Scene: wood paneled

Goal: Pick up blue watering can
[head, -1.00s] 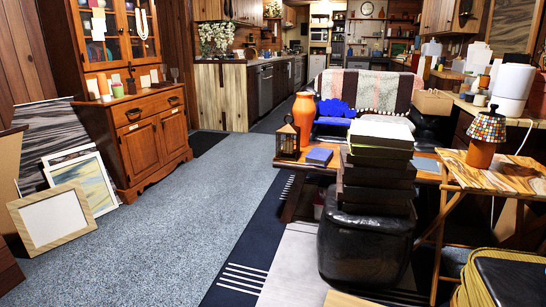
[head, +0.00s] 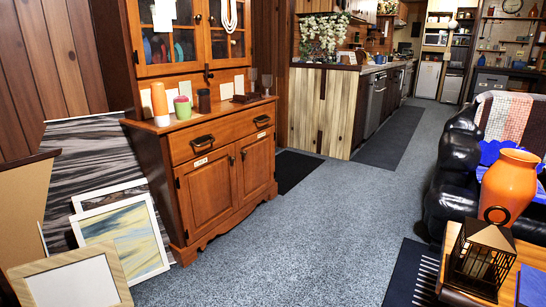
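I cannot make out a blue watering can in the head view. A bright blue thing (head: 491,152) lies on the black sofa at the right edge, partly hidden behind an orange vase (head: 507,186); its shape is not clear. Neither of my grippers shows in this view.
A wooden cabinet (head: 222,170) stands at left, with framed pictures (head: 121,240) leaning beside it. A low wooden table (head: 455,262) with a lantern (head: 482,255) is at lower right. The black sofa (head: 452,165) stands behind it. Open grey carpet (head: 320,225) runs toward the kitchen.

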